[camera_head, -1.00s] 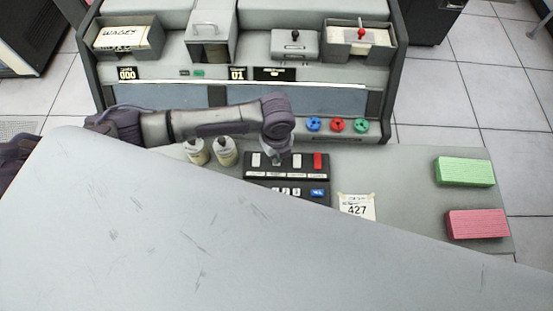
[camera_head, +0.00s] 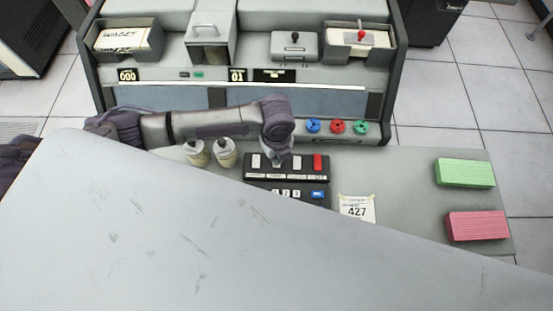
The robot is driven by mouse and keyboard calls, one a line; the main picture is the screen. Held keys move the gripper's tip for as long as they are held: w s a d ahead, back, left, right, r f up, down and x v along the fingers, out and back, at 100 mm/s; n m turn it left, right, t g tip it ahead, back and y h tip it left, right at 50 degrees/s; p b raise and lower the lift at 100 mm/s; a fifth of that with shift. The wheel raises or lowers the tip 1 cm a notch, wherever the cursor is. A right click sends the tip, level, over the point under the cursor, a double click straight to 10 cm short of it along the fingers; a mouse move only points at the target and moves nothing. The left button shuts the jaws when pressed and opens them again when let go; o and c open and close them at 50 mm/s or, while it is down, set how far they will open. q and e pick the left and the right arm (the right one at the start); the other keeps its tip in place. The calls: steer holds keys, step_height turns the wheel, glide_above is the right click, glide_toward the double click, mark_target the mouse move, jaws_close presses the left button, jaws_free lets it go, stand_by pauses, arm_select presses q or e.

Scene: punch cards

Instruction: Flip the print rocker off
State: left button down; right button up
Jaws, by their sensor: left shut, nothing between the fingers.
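A black rocker panel (camera_head: 287,178) lies on the grey desk with a row of rockers and small white labels beneath them. I see a white rocker (camera_head: 256,160) at the left, another white rocker (camera_head: 297,160), and a red rocker (camera_head: 318,161) at the right. The labels are too small to read, so I cannot tell which one is print. My left gripper (camera_head: 277,163) points down at the panel between the two white rockers. It is shut and empty, and it hides the rocker beneath it; contact cannot be told. My right gripper is not in view.
Two cream jars (camera_head: 225,155) stand left of the panel. A keypad with a blue key (camera_head: 318,194) lies in front, partly hidden by a large grey surface (camera_head: 150,230). A 427 card (camera_head: 357,208), green block (camera_head: 465,172) and pink block (camera_head: 477,225) lie right.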

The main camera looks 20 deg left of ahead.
arm_select(q)
steer(key=shift+f+b, duration=0.3)
steer(key=shift+f, duration=0.2)
stand_by(0.4)
steer(key=shift+f+b, duration=0.4)
steer(key=shift+f, duration=0.3)
stand_by(0.3)
steer(key=shift+s, duration=0.1)
step_height(320, 180, up, 7)
steer(key=p, duration=0.7)
steer(key=shift+p, duration=0.35)
stand_by(0.4)
